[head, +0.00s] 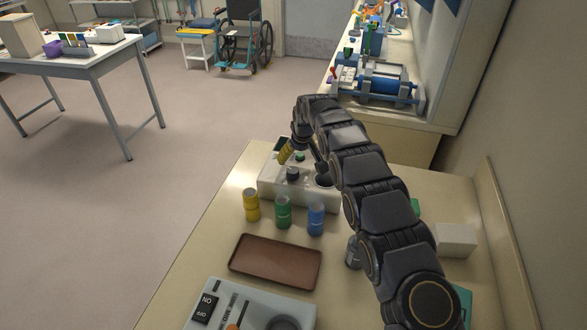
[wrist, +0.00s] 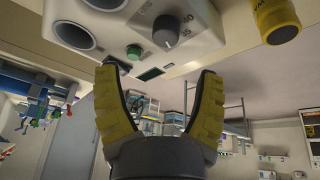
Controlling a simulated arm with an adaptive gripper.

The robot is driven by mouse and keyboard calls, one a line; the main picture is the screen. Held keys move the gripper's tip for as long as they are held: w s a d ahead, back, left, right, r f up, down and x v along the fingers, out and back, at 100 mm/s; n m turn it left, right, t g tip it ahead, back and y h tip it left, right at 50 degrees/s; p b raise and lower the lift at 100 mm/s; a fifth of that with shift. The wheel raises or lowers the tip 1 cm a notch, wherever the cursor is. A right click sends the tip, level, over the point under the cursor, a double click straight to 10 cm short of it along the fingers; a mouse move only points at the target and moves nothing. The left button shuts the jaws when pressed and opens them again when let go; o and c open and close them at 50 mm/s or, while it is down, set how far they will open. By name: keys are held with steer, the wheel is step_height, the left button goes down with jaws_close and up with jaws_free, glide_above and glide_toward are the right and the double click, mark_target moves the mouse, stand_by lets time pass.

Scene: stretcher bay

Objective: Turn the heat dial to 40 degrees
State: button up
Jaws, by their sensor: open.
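The heat dial (wrist: 166,30) is a dark grey round knob on the white warmer unit (wrist: 205,30). Numbers, one of them reading 40, are printed beside the knob in the wrist view; I cannot tell which one it points to. In the head view the dial (head: 292,174) shows on top of the warmer (head: 285,193), which stands on the cream table. My gripper (wrist: 158,74) has two yellow-padded fingers spread wide with nothing between them. It is close to the warmer and apart from the dial. In the head view my arm covers part of the warmer.
A green button (wrist: 134,52) and round wells (wrist: 73,36) are on the warmer. Yellow (head: 251,205), green (head: 283,212) and blue (head: 316,218) bottles stand before it. A brown tray (head: 275,262), a control box (head: 250,300) and a white box (head: 456,240) are nearer.

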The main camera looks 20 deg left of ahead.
mark_target(292, 170)
steer(key=shift+s+a+f+m, duration=0.25)
steer(key=shift+a+f+m, duration=0.1)
steer(key=shift+f, duration=0.35)
steer(key=shift+x, duration=3.65)
steer(key=c, duration=1.1)
